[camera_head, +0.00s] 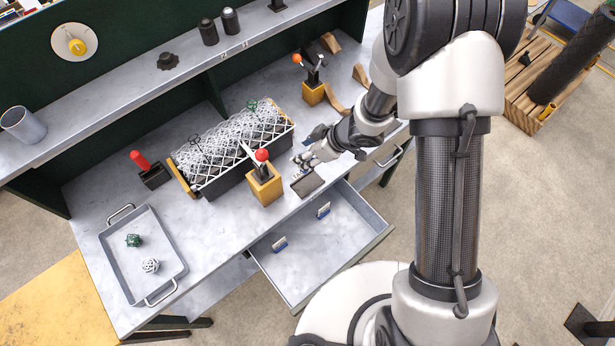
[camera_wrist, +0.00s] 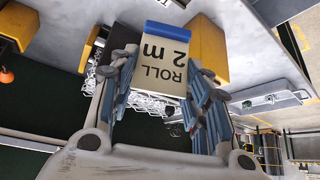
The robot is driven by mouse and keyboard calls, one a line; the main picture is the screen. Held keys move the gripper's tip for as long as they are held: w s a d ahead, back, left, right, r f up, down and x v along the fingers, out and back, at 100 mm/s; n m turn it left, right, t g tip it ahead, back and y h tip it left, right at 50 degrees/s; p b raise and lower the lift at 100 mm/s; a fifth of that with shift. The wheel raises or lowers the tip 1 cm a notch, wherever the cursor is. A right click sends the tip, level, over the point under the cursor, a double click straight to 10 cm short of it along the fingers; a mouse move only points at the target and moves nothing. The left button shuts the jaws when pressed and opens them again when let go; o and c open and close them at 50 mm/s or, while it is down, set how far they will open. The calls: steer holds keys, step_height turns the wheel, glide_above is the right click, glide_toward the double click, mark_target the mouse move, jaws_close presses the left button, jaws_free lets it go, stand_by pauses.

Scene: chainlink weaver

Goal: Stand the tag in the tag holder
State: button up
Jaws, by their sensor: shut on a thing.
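My gripper (camera_head: 303,161) is over the front edge of the bench. In the wrist view its blue-grey fingers (camera_wrist: 165,88) are shut on a cream tag (camera_wrist: 167,62) with a blue end strip and the print "ROLL 2 m". The tag sticks out past the fingertips. In the head view the held tag is too small and covered to make out clearly. A dark, low block (camera_head: 308,185) lies on the bench just below the fingers; it may be the tag holder, but I cannot tell whether the tag touches it.
An open drawer (camera_head: 345,247) below holds two small blue-and-white pieces. A yellow block with a red-knobbed lever (camera_head: 265,186) stands left of my gripper. Behind it is a long bin (camera_head: 225,180) of wire mesh. A grey tray (camera_head: 170,235) lies at the left.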

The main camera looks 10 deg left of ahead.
step_height(320, 180, down, 12)
steer(key=b, duration=0.3)
steer(key=shift+b, duration=0.4)
steer(key=shift+f, duration=0.15)
steer(key=o, duration=0.9)
steer(key=shift+c, duration=0.2)
